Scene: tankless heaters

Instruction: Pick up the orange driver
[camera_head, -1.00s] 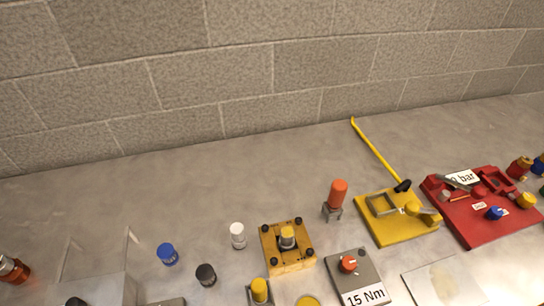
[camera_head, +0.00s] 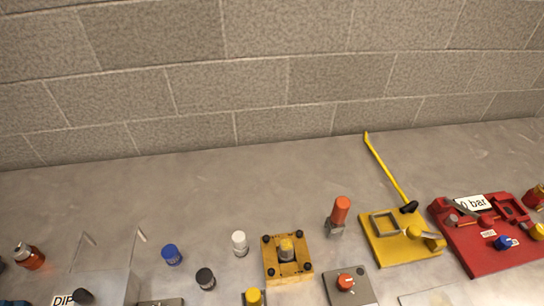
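An orange-handled driver (camera_head: 340,211) stands upright at the middle right of the bench in the head view. Its lower end sits in a small grey metal stand (camera_head: 333,230). Neither of my grippers shows in the head view, so nothing is seen touching the driver.
A yellow block with a knob (camera_head: 287,261) stands left of the driver. A yellow plate with a long lever (camera_head: 380,251) and a red panel (camera_head: 480,259) are to its right. A grey box with an orange dial (camera_head: 350,290) is in front. The bench behind is clear, up to a block wall.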

